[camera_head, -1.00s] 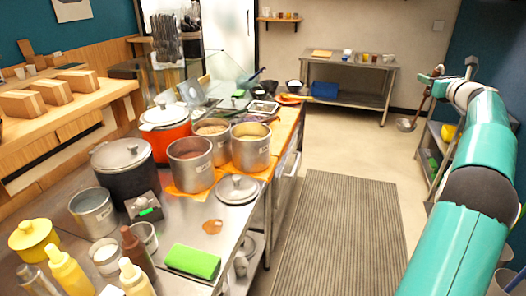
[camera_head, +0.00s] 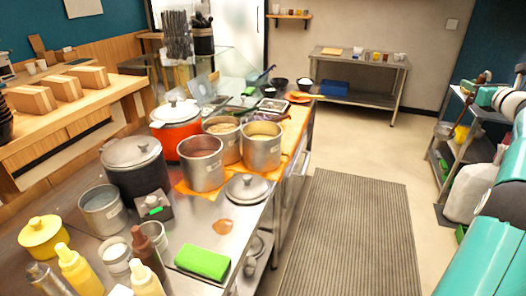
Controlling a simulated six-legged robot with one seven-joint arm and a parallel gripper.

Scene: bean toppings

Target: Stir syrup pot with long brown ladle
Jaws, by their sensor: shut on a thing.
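My gripper (camera_head: 484,95) is at the far right, small and partly cut by my own teal arm. It is shut on the ladle (camera_head: 467,103), whose brown handle slants down to a metal bowl (camera_head: 443,130). The ladle hangs in front of the shelf rack, far from the counter. Three open steel pots stand on the counter: a front one (camera_head: 203,172) with reddish-brown contents, one behind it (camera_head: 224,133), and a right one (camera_head: 261,152) with yellowish-brown contents. Their labels are too small to read, so I cannot tell which is the syrup pot.
A loose lid (camera_head: 247,187) and green sponge (camera_head: 203,262) lie on the counter. A black lidded pot (camera_head: 136,170), an orange pot (camera_head: 176,128) and bottles (camera_head: 78,268) stand left. A metal rack (camera_head: 475,130) is at right. The striped floor mat (camera_head: 350,235) is clear.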

